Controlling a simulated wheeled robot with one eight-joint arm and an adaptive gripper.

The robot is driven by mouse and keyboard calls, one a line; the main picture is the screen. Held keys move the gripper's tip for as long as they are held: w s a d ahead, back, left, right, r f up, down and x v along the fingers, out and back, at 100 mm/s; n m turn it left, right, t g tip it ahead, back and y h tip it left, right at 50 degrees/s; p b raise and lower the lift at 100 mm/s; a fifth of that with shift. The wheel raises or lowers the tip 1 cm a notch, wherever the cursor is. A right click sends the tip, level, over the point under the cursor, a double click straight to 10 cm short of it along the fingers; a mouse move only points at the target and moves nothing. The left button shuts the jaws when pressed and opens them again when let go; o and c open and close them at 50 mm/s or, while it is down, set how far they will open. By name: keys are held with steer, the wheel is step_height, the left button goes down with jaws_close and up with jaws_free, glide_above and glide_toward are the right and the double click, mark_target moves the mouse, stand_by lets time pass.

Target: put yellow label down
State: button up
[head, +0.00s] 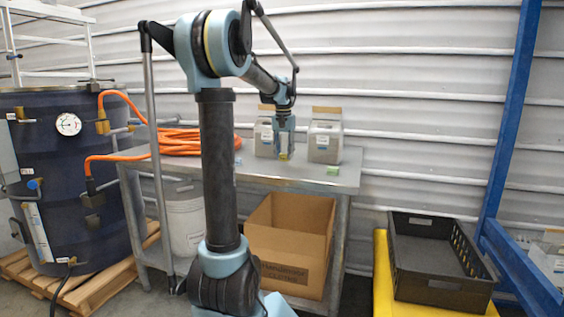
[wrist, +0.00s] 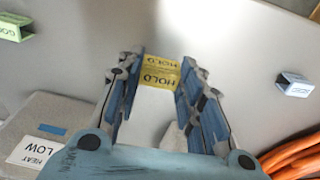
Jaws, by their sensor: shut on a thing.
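The yellow label (head: 284,157) is a small folded piece reading HOLD. It sits between the fingertips of my gripper (head: 284,150), which is shut on it and points down over the metal table (head: 300,176). In the wrist view the label (wrist: 158,72) shows at the far end of the blue finger pads of my gripper (wrist: 160,78). It is at or just above the tabletop; I cannot tell whether it touches.
A green label (head: 333,170) stands to the right and a blue label (wrist: 294,85) shows on the other side. Two grey boxes (head: 325,141) stand at the back, one marked HEAT LOW (wrist: 32,152). Orange hose (head: 185,141) lies coiled at the table's left.

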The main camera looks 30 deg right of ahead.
steer(key=shift+f, duration=1.8)
steer(key=o, duration=0.7)
